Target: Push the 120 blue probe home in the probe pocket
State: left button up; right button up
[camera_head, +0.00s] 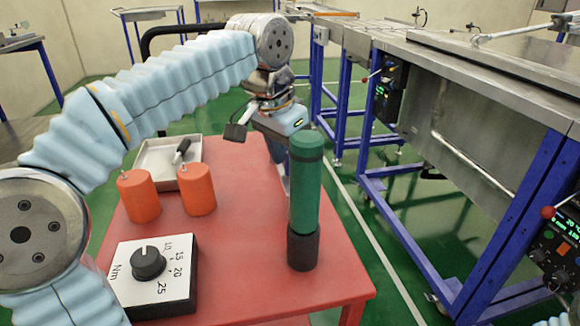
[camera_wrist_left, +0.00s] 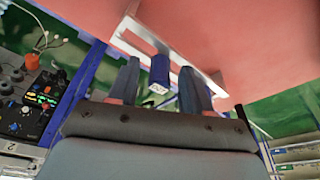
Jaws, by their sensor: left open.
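A blue probe (camera_wrist_left: 158,68) with a pale marked end shows in the left wrist view; I cannot read the mark. It is at a pale rectangular frame (camera_wrist_left: 138,30) at the edge of the red surface, which looks like the probe pocket. How deep it sits I cannot tell. My left gripper (camera_wrist_left: 160,75) is open, with one finger on each side of the probe and gaps showing between. In the head view the left gripper body (camera_head: 282,121) is beyond the table's far edge, its fingers mostly hidden behind the green cylinder. My right gripper is not in view.
A green cylinder (camera_head: 305,190) in a black base stands on the red table (camera_head: 240,230), close in front of my left gripper. Two orange cylinders (camera_head: 138,197), a grey tray (camera_head: 150,155) and a torque dial box (camera_head: 152,285) are on the left. A steel bench (camera_head: 480,110) stands right.

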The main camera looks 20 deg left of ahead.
pick_arm(q)
jog(key=shift+c, duration=0.2)
grip_shut()
jog(key=shift+w+p+v, duration=0.25)
jog(key=shift+p+v, duration=0.6)
jog(key=shift+v, duration=0.3)
jog(key=shift+d+r, duration=0.1)
jog(key=shift+r, duration=2.3)
